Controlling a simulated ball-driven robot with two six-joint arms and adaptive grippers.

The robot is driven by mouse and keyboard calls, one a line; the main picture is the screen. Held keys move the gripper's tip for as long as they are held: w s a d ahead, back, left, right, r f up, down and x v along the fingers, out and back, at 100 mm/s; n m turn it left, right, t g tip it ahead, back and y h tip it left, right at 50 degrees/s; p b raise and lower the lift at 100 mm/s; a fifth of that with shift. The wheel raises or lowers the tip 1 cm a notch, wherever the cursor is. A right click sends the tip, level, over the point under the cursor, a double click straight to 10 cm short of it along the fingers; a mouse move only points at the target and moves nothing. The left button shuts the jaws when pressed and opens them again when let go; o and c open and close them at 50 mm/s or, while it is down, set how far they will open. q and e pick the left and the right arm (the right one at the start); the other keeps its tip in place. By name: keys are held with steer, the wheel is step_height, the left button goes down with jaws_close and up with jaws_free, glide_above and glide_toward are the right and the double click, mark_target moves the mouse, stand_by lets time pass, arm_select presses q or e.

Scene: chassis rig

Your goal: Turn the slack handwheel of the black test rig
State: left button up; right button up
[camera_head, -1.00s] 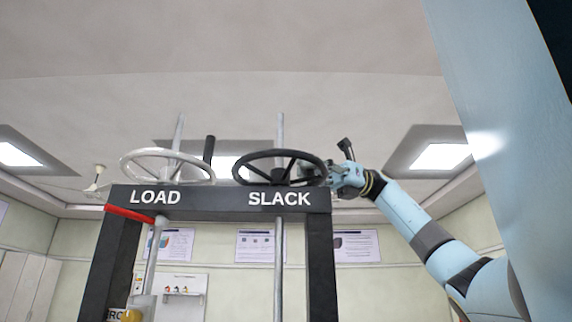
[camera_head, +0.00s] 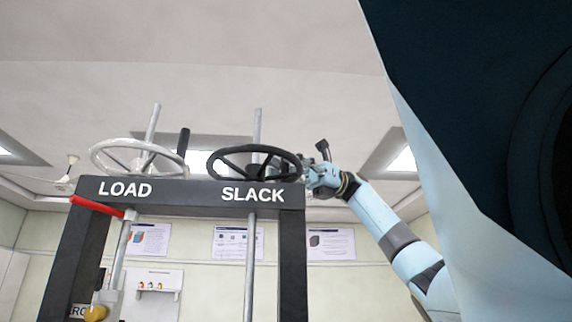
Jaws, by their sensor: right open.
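The black test rig (camera_head: 292,240) stands in the middle left, with a dark frame and a crossbar lettered LOAD and SLACK. The black slack handwheel (camera_head: 232,149) sits above the SLACK lettering, around an upright grey rod. My right gripper (camera_head: 304,170) is at the right edge of this wheel, coming in from the right. It is open; its fingertips are small and partly hidden by the wheel rim, so I cannot tell whether they touch it. The left gripper is not in view.
The white load handwheel (camera_head: 112,146) with a black upright knob is left of the slack wheel. A red lever (camera_head: 97,206) sticks out below it. A large blue and dark body fills the right side. Posters (camera_head: 331,244) hang on the back wall.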

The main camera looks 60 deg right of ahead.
steer(key=shift+w+a, duration=0.1)
steer(key=shift+a, duration=0.1)
steer(key=v, duration=0.7)
steer(key=shift+d, duration=0.3)
steer(key=shift+f, duration=0.1)
